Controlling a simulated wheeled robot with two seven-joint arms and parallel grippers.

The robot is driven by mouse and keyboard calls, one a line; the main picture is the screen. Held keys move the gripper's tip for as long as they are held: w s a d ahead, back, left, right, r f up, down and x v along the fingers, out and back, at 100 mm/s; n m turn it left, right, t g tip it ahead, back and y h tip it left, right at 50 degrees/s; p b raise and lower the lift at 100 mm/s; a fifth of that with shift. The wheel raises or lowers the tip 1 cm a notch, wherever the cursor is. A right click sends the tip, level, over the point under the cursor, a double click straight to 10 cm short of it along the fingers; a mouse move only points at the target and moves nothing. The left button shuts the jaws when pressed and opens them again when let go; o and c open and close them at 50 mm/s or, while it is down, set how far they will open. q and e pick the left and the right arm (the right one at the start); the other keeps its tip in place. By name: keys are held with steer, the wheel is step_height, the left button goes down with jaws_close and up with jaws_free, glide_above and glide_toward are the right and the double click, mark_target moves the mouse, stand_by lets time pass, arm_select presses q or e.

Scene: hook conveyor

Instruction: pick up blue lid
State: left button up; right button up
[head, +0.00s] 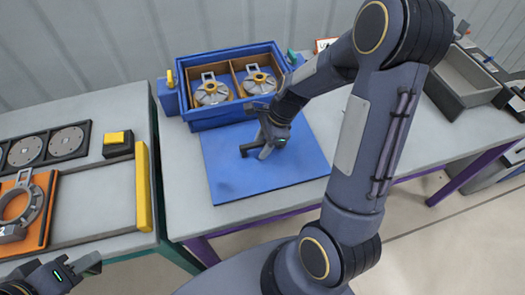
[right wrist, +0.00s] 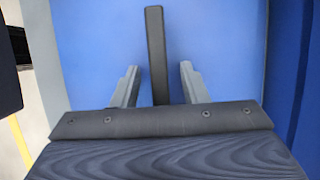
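The blue lid (head: 228,180) is a flat blue panel lying on the grey table in front of the blue box. A dark bar handle (head: 248,149) stands out on its upper face. My right gripper (head: 264,152) is low over the middle of the lid, at the handle. In the right wrist view its two grey fingers are apart, one on each side of the dark handle (right wrist: 156,50), with blue lid surface showing in both gaps. My left gripper (head: 92,264) is at the bottom left corner, away from the lid; its finger opening is unclear.
The open blue box (head: 212,119) behind the lid holds two grey round parts with handles. A left table carries an orange fixture (head: 40,190), a yellow bar (head: 143,185) and a yellow-black block (head: 118,144). A grey bin (head: 462,82) stands at the right.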

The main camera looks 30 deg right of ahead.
jaws_close()
steer(key=shift+r, duration=0.15)
